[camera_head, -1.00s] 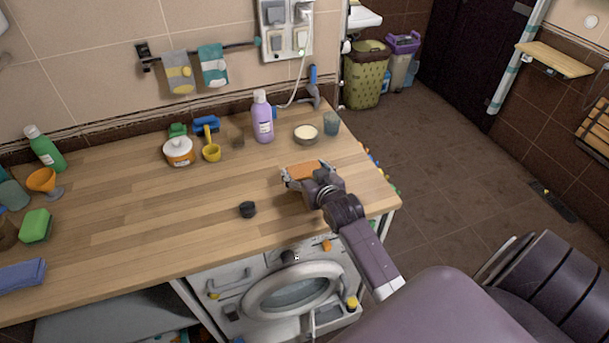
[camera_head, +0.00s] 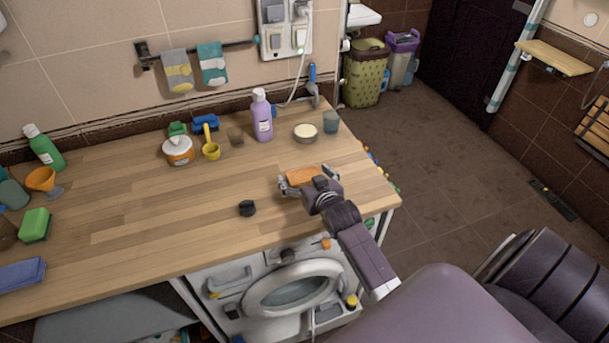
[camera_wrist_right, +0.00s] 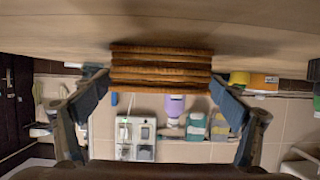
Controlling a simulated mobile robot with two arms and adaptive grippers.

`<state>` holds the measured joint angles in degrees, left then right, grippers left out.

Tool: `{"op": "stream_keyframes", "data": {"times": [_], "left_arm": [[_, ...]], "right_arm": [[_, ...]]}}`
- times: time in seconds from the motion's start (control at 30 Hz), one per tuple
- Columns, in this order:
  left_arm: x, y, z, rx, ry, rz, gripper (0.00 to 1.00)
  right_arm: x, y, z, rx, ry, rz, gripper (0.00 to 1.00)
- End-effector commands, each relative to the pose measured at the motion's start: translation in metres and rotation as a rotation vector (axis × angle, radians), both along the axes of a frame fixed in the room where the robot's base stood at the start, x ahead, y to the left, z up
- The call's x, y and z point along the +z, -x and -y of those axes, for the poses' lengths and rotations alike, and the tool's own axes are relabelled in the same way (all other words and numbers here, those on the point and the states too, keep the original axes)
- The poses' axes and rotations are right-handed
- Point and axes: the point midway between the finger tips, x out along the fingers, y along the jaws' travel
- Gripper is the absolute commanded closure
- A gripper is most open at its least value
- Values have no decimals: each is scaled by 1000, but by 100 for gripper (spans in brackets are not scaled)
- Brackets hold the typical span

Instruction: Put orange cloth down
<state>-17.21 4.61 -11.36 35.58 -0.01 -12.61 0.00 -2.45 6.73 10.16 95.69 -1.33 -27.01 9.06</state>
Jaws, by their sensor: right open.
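The orange cloth (camera_head: 303,174) lies on the wooden counter (camera_head: 120,235), near its right end. In the right wrist view the cloth (camera_wrist_right: 161,68) shows as a folded stack of several layers, resting against the counter surface. My right gripper (camera_head: 306,184) is at the near side of the cloth, low over the counter. My left gripper is in neither view.
A dark round knob-like object (camera_head: 247,208) stands left of my gripper. Behind the cloth are a purple bottle (camera_head: 262,116), a cream-topped bowl (camera_head: 305,133) and a blue-grey cup (camera_head: 331,121). A washing machine (camera_head: 290,290) is below. The counter's middle is largely clear.

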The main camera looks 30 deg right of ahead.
Motion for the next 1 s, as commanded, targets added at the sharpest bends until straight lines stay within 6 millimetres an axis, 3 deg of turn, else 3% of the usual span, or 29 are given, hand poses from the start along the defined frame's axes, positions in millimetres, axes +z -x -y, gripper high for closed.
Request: {"op": "stream_keyframes", "data": {"times": [0.27,0.7,1.0], "left_arm": [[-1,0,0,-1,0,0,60],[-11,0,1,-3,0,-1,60],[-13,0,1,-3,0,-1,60]], "right_arm": [[9,17,-4,0,0,0,11],[38,89,-21,0,0,-1,11],[48,108,-26,0,0,0,11]]}}
